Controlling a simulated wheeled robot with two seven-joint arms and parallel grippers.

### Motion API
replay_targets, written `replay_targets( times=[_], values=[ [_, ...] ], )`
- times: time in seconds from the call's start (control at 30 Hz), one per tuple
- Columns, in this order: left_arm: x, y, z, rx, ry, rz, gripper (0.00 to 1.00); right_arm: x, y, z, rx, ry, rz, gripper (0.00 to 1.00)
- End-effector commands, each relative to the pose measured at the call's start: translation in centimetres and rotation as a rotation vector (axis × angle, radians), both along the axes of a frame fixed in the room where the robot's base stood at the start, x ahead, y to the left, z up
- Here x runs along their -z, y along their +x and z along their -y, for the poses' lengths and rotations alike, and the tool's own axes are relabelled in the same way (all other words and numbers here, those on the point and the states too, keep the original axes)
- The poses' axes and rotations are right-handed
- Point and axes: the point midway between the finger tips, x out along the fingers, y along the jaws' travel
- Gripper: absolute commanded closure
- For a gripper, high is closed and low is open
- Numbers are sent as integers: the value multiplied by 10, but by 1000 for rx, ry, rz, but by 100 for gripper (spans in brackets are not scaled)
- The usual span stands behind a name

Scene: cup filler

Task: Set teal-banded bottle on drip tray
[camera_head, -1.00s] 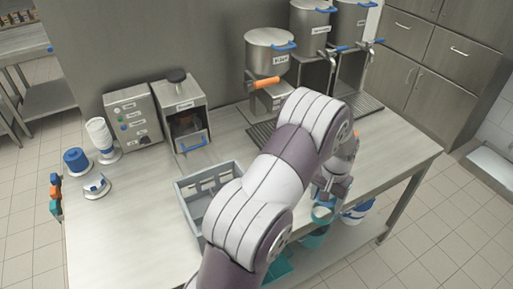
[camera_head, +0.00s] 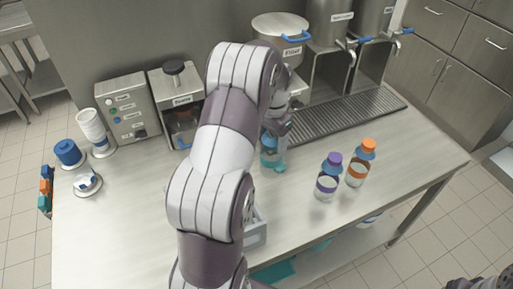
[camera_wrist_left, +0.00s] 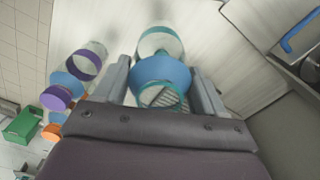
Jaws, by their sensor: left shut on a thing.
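The teal-banded bottle (camera_head: 271,158) has a clear body with a teal band and hangs from my left gripper (camera_head: 281,122), partly hidden by my arm in the head view. In the left wrist view, its blue shoulder (camera_wrist_left: 163,72) is between the two fingers of my left gripper (camera_wrist_left: 165,85), which is shut on it. The drip tray (camera_head: 345,115) is a long dark grille under the dispensers, to the right of the bottle. I cannot tell whether the bottle touches the table.
A purple-capped bottle (camera_head: 327,180) and an orange-capped bottle (camera_head: 361,165) stand on the table to the right. Steel dispensers (camera_head: 281,30) stand behind the tray. A grey crate (camera_head: 256,232) is partly hidden behind my arm. The table's front right is clear.

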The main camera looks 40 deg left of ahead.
Motion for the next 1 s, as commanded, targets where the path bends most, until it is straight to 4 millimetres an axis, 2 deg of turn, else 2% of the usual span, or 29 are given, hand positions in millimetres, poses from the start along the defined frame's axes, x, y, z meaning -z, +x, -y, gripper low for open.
replay_targets(
  times=[0.03, 0.1, 0.23, 0.53, 0.87, 0.9, 0.97, 1.0],
  values=[
    [4, -3, -14, -6, -3, -5, 73, -10, 0, 0, 0, 0, 0, 32],
    [15, -5, -31, -4, -2, -4, 73, -14, 0, 0, 0, 0, 0, 32],
    [27, -6, -50, -2, -1, -1, 73, -18, 0, 0, 0, 0, 0, 32],
    [70, -7, -53, 0, -1, -1, 73, -33, 0, 0, 0, 0, 0, 32],
    [75, -6, -53, 0, 0, 0, 73, -29, 0, 0, 0, 0, 0, 32],
    [75, -6, -53, 0, 0, 0, 23, -29, 0, 0, 0, 0, 0, 32],
    [74, -6, -53, 0, 0, 0, 4, -30, 0, 0, 0, 0, 0, 32],
    [74, -6, -53, 0, 0, 0, 4, -30, 0, 0, 0, 0, 0, 32]
  ],
)
